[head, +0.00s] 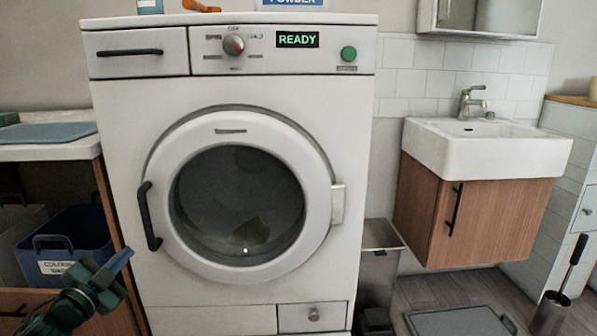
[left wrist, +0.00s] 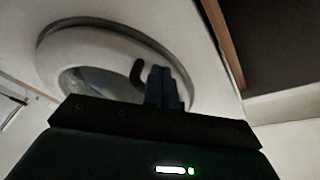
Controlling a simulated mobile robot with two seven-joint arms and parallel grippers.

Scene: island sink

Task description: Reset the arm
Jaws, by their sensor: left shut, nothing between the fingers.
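My left gripper (head: 121,262) is at the lower left in the head view, in front of the washing machine's (head: 120,180) left edge. It is shut and holds nothing. In the left wrist view its dark blue fingers (left wrist: 164,84) are together, with the machine's round door (left wrist: 62,50) behind them. The door looks closed, and its black handle (head: 148,216) is up and to the right of the gripper in the head view, apart from it. My right gripper is in neither view.
The display (head: 297,39) reads READY. A counter (head: 50,150) stands at left, with a blue bin (head: 80,235) below it. A white sink (head: 490,148) over a wooden cabinet (head: 495,215) is at right. A bin (head: 380,262) and a toilet brush (head: 556,300) stand on the floor.

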